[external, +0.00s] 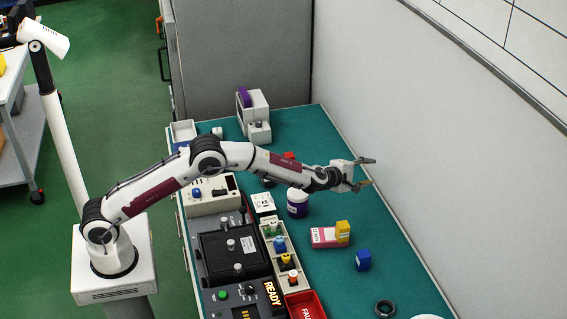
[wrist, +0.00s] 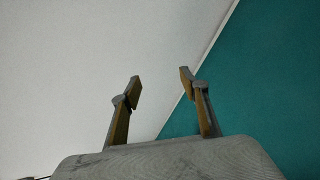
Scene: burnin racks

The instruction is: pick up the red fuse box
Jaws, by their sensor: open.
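A red box with a white label (external: 322,238), which looks like the red fuse box, lies on the green bench top in the external view. A yellow block (external: 343,231) is at its right end; I cannot tell whether it rests on the box or beside it. My gripper (external: 369,172) is open and empty, held above the bench beyond the red box, towards the light wall. In the wrist view its two fingers (wrist: 160,78) are spread apart with nothing between them, and the red box is not visible there.
A blue block (external: 363,260) and a dark ring (external: 384,308) are right of the red box. A purple-and-white jar (external: 297,203) stands to its left. A tray of small parts (external: 283,262) and a red bin (external: 305,306) line the near side. The light wall (external: 440,130) borders the bench.

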